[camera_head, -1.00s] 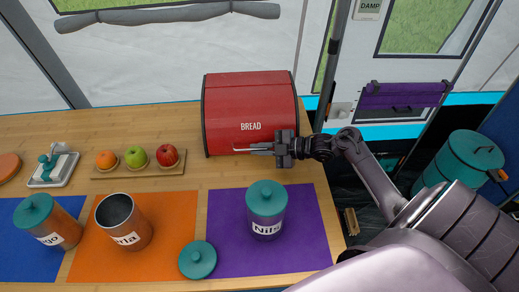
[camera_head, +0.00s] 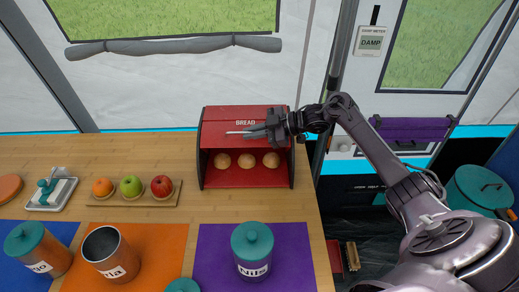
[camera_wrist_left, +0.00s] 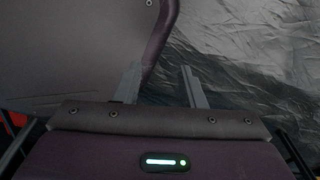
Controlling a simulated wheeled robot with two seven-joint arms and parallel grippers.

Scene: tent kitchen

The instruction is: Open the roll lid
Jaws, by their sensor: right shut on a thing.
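The red bread box (camera_head: 248,178) stands on the wooden counter, with its roll lid (camera_head: 225,118), marked BREAD, raised to the upper part of the front. Several round buns (camera_head: 246,160) show inside the open lower part. My right gripper (camera_head: 262,131) is at the lid's right half, shut on the lid's thin pale handle (camera_head: 238,132). The gripper hides the handle's right part. My left gripper (camera_wrist_left: 160,85) shows only in the left wrist view; its fingers are apart and empty, over dark creased fabric.
A fruit tray (camera_head: 110,200) stands left of the box. A teal-lidded canister (camera_head: 252,250) is in front on a purple mat (camera_head: 296,240), and an open canister (camera_head: 110,255) on an orange mat. The counter just before the box is clear.

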